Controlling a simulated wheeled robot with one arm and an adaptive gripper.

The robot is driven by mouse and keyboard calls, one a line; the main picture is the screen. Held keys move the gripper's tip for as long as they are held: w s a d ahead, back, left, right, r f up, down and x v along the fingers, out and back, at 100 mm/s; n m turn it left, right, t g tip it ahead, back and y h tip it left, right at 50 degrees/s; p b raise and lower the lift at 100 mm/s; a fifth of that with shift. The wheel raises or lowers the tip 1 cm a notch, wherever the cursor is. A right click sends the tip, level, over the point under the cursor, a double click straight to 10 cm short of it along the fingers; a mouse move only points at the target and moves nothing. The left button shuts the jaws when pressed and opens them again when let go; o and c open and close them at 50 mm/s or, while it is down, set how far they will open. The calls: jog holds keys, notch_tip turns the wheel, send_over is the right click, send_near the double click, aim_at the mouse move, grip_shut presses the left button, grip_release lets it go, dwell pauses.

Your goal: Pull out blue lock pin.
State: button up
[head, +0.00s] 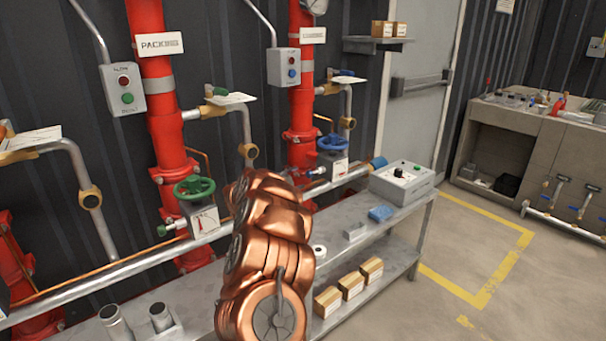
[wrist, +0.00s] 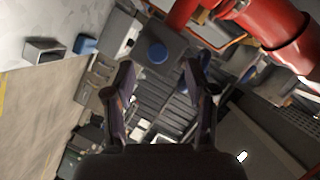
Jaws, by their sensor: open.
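A blue round knob or cap (wrist: 157,53) shows in the wrist view, just beyond and between my fingertips. I cannot tell for sure that it is the lock pin. My gripper (wrist: 159,72) is open, its two fingers apart with nothing between them. In the head view my copper arm hides the gripper. There, a blue cylindrical end (head: 378,162) sits on the silver pipe at the back of the bench. A blue handwheel (head: 333,143) stands at the second red pipe. A small blue lever (head: 343,73) is higher up.
The metal bench (head: 340,252) carries a grey control box (head: 402,183), a blue block (head: 381,213) and a small metal block (head: 355,231). Red pipes (head: 170,130) stand along the wall. A green handwheel (head: 194,187) is left of my arm. Open floor lies at the right.

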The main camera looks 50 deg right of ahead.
aim_at(308, 175)
jog(key=x, duration=0.4)
jog(key=s+x, duration=0.1)
jog(key=shift+d+p, duration=0.3)
jog(key=shift+d, duration=0.15)
jog(key=shift+x, duration=0.85)
jog(key=shift+w+d+f, duration=0.1)
jog(key=shift+d, duration=0.15)
jog(key=shift+c, duration=0.2)
grip_shut()
